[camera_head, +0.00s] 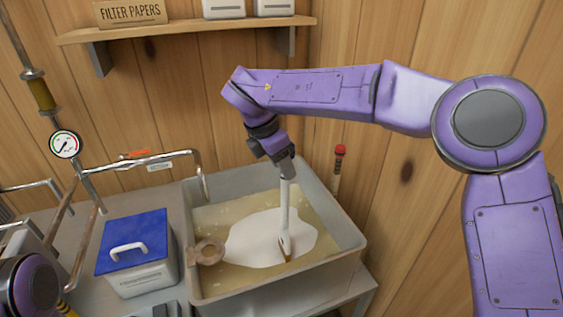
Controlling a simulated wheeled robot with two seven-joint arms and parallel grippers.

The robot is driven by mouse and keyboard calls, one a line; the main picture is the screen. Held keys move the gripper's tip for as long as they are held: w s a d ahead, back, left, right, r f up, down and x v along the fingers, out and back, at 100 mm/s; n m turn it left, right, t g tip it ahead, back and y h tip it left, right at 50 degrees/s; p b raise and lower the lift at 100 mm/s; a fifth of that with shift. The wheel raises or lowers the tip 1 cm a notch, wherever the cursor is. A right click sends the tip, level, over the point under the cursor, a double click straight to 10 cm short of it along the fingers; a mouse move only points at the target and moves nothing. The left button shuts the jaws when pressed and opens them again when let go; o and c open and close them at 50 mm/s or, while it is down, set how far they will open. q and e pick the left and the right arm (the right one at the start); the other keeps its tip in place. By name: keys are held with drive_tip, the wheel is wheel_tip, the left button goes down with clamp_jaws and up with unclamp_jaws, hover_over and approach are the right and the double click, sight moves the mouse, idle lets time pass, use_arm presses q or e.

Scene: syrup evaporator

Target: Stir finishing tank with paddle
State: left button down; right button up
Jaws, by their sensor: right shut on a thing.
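The finishing tank (345,248) is a grey, open rectangular basin on the bench, holding yellowish liquid with a large white patch (255,238) in it. My right gripper (287,174) is above the tank's middle, pointing down. It is shut on the top of the paddle (285,207), a pale upright shaft. The paddle's lower end reaches into the tank at the right part of the white patch, so its tip is partly hidden. Of my left arm only a purple part shows at the lower left corner; its gripper is out of view.
A white box with a blue lid (133,240) stands left of the tank. A pipe with an orange-handled valve (135,155) and a gauge (65,144) are behind it. A tan ring-shaped thing (207,251) is at the tank's left side. A red-topped stick (340,152) stands behind the tank.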

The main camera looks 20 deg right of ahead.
wheel_tip(320, 180, down, 8)
drive_tip(key=b, duration=0.6)
drive_tip(key=shift+w+r, duration=0.15)
